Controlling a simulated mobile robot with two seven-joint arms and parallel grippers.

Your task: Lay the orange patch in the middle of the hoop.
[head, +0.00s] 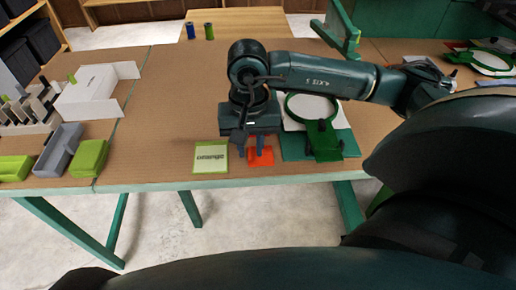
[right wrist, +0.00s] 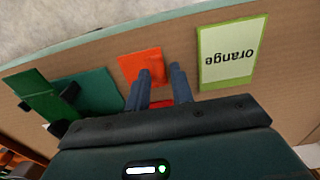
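The orange patch (head: 262,157) lies flat on the brown table, right of the card (head: 210,157). In the right wrist view the patch (right wrist: 138,65) is partly behind my fingers. My right gripper (head: 250,152) points down over the patch's left side. In the right wrist view its two fingers (right wrist: 160,70) are apart. A small red piece (right wrist: 160,102) shows between them; I cannot tell whether it belongs to the patch. The green hoop (head: 288,111) lies to the right with white inside it, partly hidden by my right arm. My left gripper is not in view.
The card reads "orange" in the right wrist view (right wrist: 229,52). The hoop's green holder (head: 325,144) stands on a teal mat (head: 293,148). A grey tray (head: 59,149) and lime boxes (head: 89,157) are at the left.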

